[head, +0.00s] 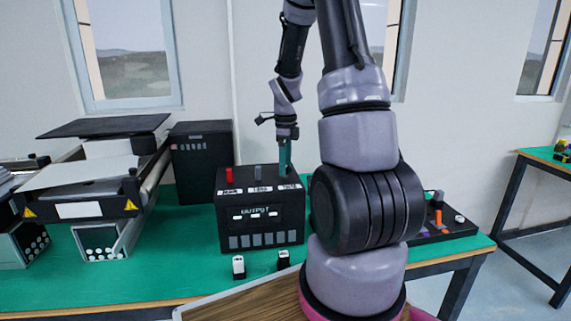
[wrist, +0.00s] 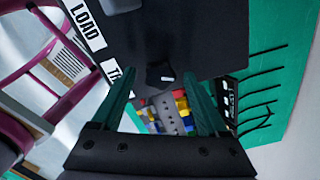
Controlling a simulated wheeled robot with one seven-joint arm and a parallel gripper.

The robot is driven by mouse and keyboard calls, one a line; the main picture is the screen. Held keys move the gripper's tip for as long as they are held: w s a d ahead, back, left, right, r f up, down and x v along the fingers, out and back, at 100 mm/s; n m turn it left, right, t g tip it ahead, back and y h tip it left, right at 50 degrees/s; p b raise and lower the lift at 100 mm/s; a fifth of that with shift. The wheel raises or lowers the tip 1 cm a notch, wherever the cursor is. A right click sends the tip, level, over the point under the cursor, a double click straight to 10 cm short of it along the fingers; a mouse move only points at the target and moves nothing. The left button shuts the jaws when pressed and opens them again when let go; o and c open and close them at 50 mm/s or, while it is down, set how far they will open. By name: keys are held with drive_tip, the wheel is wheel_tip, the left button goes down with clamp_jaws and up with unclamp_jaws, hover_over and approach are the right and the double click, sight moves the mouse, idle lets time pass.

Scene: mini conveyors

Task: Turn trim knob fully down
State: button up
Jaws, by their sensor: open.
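The black control box (head: 262,217) marked OUTPUT stands on the green table, with a red handle (head: 229,175) at its top left and a grey one (head: 258,172) in the middle. My gripper (head: 285,168) points down over the right end of its top, fingers at or just above the surface. In the wrist view the fingers are apart. A small dark knob with a light mark (wrist: 160,75), apparently the trim knob, shows between the fingertips. Beside it are a LOAD label (wrist: 88,22) and a partly hidden label starting with T. I cannot tell whether the fingers touch the knob.
Conveyors (head: 85,190) and a taller black box (head: 203,160) stand left of the control box. Two small black-and-white pieces (head: 238,267) (head: 283,260) sit in front. A low panel with an orange piece (head: 438,218) is at the right, beyond my arm. Bare green table lies front left.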

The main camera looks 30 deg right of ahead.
clamp_jaws()
